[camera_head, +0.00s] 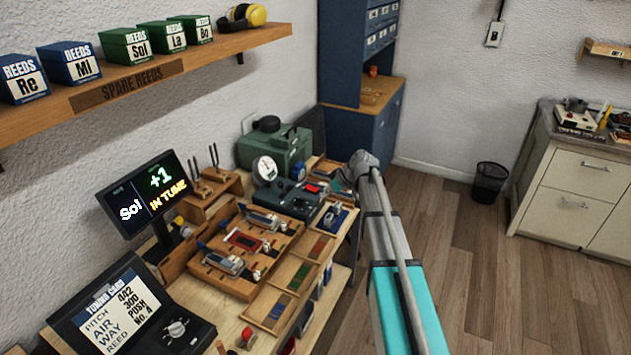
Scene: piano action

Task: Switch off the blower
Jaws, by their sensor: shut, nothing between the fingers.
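A green blower-like machine (285,150) with a handle on top stands at the back of the workbench. A round white dial (264,168) is at its front left. A dark control box (296,198) with a small red part (312,188) sits in front of it. I cannot tell which part is the blower's switch or how it is set.
The bench holds a wooden reed tray (222,262), a lit display (150,196) reading "Sol +1 IN TUNE" and a tuning card stand (125,318). A shelf (215,55) with reed boxes runs above at left.

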